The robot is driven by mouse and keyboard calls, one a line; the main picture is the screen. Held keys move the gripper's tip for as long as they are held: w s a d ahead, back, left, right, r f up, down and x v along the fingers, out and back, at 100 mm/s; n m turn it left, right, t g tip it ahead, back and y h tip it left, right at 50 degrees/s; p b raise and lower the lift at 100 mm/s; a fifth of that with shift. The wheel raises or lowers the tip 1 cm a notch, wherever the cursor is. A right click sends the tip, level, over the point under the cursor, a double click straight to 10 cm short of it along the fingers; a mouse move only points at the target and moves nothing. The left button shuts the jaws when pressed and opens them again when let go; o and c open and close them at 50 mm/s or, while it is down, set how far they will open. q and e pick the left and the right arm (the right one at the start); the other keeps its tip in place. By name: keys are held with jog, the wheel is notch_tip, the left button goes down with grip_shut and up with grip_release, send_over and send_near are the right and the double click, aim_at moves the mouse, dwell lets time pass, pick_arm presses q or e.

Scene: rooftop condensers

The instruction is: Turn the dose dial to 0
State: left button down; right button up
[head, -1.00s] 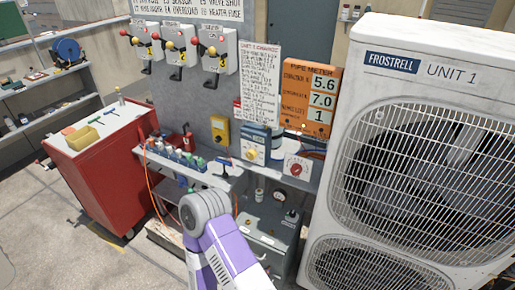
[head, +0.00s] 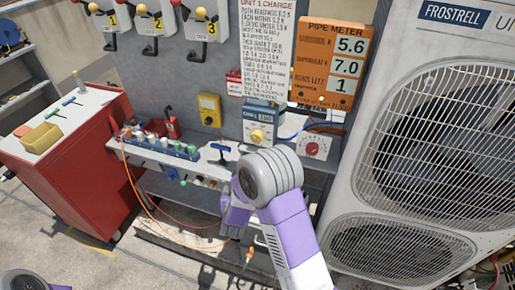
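A white plate with a round red dial (head: 312,149) is on the grey bench at the foot of the panel, just left of the big condenser. A blue and white box with a yellow knob (head: 257,135) stands left of it. The markings on both are too small to read, so I cannot tell which is the dose dial or where it points. My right arm comes up from the lower right, its grey joint below these two. My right gripper (head: 235,212) hangs down left of that joint, apart from both; its fingertips are unclear. My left gripper is out of view.
The Frostrell condenser (head: 425,150) blocks the right side. A pipe meter (head: 332,62) reads 5.6, 7.0 and 1. Small bottles (head: 160,144) and a T-handled tool (head: 220,150) occupy the bench. A red cabinet (head: 75,165) stands left. Hoses lie below the bench.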

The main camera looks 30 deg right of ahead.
aim_at(256, 140)
jog(key=w+d+r+m+h+b, duration=0.1)
jog(key=d+r+m+h, duration=0.2)
jog(key=r, duration=0.4)
jog(key=d+r+m+h+b, duration=0.1)
jog(key=d+r+h, duration=0.1)
jog(key=r+h, duration=0.35)
jog(key=shift+t+y, duration=0.3)
jog(key=shift+y, duration=0.15)
jog(key=x, duration=0.3)
jog(key=r+x, duration=0.1)
jog(key=x, duration=0.3)
jog(key=shift+w+d+r, duration=0.1)
jog(key=shift+d+r, duration=0.15)
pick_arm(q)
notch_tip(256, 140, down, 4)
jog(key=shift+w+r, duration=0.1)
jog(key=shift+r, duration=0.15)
